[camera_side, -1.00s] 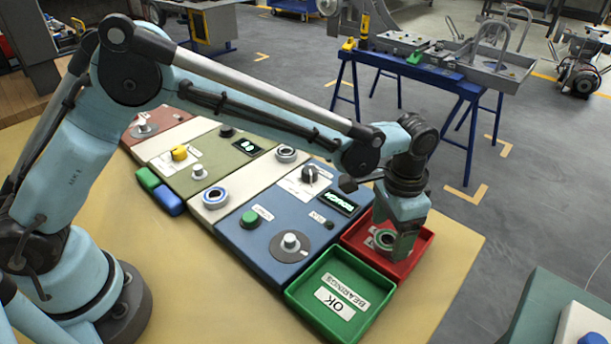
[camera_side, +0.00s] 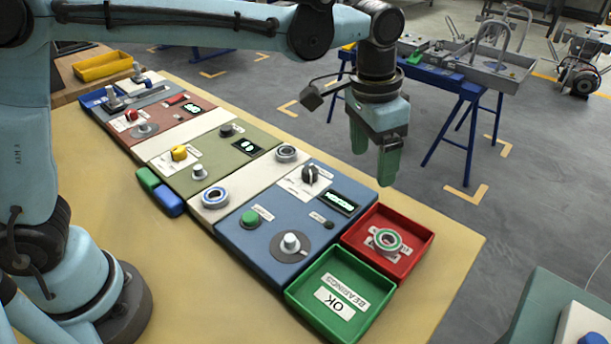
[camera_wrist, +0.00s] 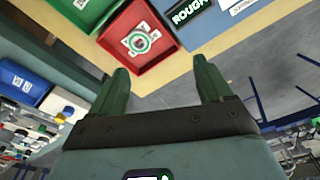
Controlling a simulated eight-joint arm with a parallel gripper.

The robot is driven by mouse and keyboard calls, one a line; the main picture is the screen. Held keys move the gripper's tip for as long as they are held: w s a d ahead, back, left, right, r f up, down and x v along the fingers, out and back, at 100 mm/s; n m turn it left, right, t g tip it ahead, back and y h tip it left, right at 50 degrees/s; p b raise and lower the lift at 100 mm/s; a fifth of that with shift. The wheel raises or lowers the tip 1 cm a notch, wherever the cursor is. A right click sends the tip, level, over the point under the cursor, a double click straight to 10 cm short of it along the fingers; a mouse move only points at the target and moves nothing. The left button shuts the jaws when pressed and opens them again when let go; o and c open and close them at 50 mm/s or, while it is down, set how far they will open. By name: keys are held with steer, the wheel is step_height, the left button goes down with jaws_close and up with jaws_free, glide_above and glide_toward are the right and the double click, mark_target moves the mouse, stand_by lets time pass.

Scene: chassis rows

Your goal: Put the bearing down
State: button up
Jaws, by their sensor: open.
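A bearing (camera_side: 387,241), a metal ring with a green band, lies in the red tray (camera_side: 428,243) at the right end of the row of panels. It also shows in the wrist view (camera_wrist: 142,41), inside the red tray (camera_wrist: 165,47). My gripper (camera_side: 385,178) is open and empty, raised well above the tray and apart from the bearing. Its two green fingers (camera_wrist: 160,80) stand apart in the wrist view with nothing between them.
A green tray (camera_side: 298,298) labelled OK and BEARINGS adjoins the red tray. A blue panel (camera_side: 256,220) with knobs and a lit display stands beside them. Other bearings (camera_side: 215,197) (camera_side: 287,153) sit on pale strips between panels. A blue trestle (camera_side: 460,110) stands behind.

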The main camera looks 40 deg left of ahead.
steer(key=s+a+f+n+t, duration=0.1)
steer(key=s+a+n+t, duration=0.1)
steer(key=s+a, duration=0.4)
steer(key=s+a+f+n+t, duration=0.1)
steer(key=s+a+n+t, duration=0.2)
steer(key=s+a, duration=0.4)
steer(key=a+t, duration=0.1)
steer(key=a, duration=0.6)
steer(key=shift+n+y, duration=0.3)
